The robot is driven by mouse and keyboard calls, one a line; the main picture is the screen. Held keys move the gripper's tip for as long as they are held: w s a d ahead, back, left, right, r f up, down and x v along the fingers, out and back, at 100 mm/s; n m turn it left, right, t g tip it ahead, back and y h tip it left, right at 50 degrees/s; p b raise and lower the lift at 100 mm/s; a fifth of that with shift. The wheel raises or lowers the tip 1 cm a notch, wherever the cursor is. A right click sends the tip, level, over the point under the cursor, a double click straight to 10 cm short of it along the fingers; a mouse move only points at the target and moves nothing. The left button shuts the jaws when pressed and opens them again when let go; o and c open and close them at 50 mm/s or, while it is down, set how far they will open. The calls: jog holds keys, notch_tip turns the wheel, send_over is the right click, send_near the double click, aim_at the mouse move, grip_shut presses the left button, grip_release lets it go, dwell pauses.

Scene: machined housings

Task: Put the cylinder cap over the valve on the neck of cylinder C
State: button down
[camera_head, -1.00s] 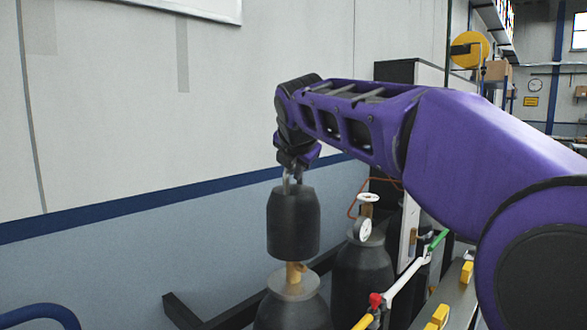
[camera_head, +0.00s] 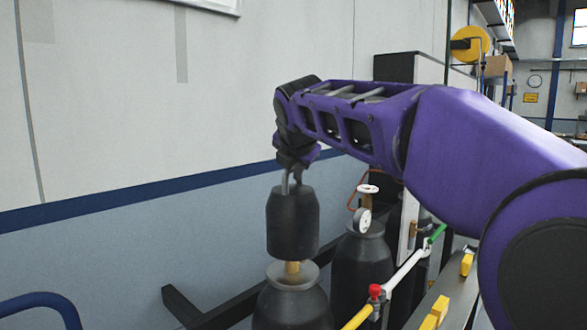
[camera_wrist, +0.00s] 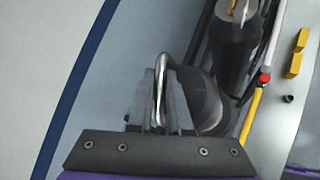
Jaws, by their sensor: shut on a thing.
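The dark grey cylinder cap (camera_head: 292,222) hangs upright by its metal loop handle from my gripper (camera_head: 291,170). In the wrist view my gripper (camera_wrist: 160,95) is shut on the handle, and the cap (camera_wrist: 206,102) shows partly behind the fingers. Below the cap stands a dark cylinder (camera_head: 292,302) with a pale neck collar. A short piece of its brass valve (camera_head: 292,267) shows between the cap's lower rim and the collar; the upper part of the valve is hidden by the cap. I cannot read a letter on this cylinder.
Another dark cylinder (camera_head: 362,270) with a gauge (camera_head: 364,220) and a white handwheel stands close behind on the right. A yellow and white rail with a red knob (camera_head: 375,291) runs in front. The wall is on the left; a black bar (camera_head: 225,312) lies along it.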

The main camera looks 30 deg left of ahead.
aim_at(294, 189)
jog(key=shift+f+b, duration=1.6)
jog(key=shift+f, duration=1.05)
jog(key=c, duration=0.9)
grip_release()
jog(key=shift+o, duration=0.7)
jog(key=shift+f, duration=0.15)
jog(key=shift+s, duration=0.1)
